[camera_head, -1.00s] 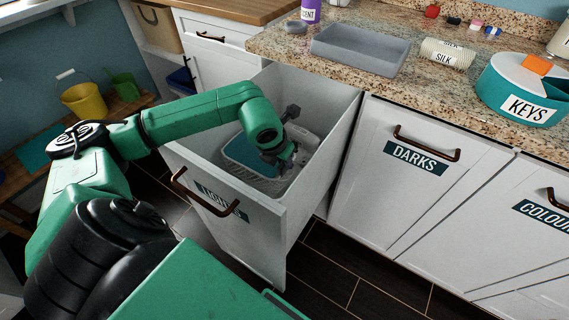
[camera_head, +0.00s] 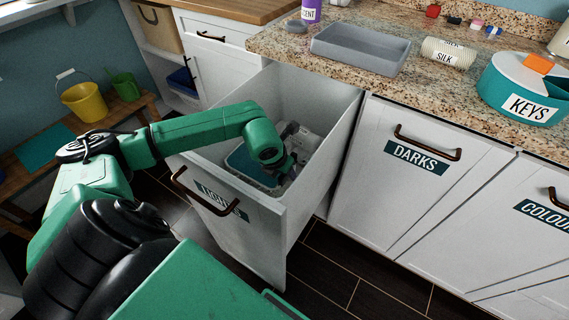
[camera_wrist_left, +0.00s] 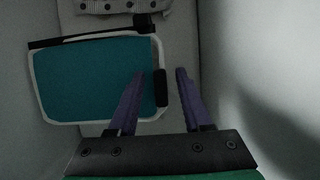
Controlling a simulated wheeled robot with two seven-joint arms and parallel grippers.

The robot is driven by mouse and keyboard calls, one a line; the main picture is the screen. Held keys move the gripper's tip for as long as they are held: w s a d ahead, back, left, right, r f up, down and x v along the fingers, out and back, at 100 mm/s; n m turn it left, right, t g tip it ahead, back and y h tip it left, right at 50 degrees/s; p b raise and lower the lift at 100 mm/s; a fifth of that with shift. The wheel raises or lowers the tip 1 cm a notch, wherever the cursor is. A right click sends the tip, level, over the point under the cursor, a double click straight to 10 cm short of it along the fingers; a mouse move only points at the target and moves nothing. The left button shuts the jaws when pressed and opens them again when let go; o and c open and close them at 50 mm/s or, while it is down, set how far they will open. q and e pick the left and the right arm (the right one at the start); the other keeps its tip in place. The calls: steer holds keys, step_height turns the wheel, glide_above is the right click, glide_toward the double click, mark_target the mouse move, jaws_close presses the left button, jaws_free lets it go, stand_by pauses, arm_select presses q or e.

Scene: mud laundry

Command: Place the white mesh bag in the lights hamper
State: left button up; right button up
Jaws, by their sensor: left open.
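The lights hamper (camera_head: 245,228) is a white pull-out drawer standing open, its label partly covered by its handle. Inside lies a flat teal panel with a white rim and black strips (camera_wrist_left: 95,80), also showing in the head view (camera_head: 240,165). I cannot tell whether it is the white mesh bag; no mesh can be made out. My left gripper (camera_wrist_left: 160,74) is inside the hamper, open, with its fingers over the panel's right edge and a black strip between them. I cannot tell whether they touch it. My right gripper is not in view.
A pale item with dark dots (camera_wrist_left: 120,6) lies beyond the panel. Hamper walls surround my gripper. The counter holds a grey tray (camera_head: 345,62), a roll marked SILK (camera_head: 447,54) and a KEYS tub (camera_head: 522,108). The DARKS hamper (camera_head: 400,210) is shut.

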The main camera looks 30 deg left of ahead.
arm_select(q)
steer(key=shift+r, duration=0.45)
steer(key=v, duration=1.1)
steer(key=shift+s+r+p, duration=0.15)
steer(key=shift+s+p, duration=0.05)
steer(key=shift+p, duration=0.1)
steer(key=shift+r, duration=0.1)
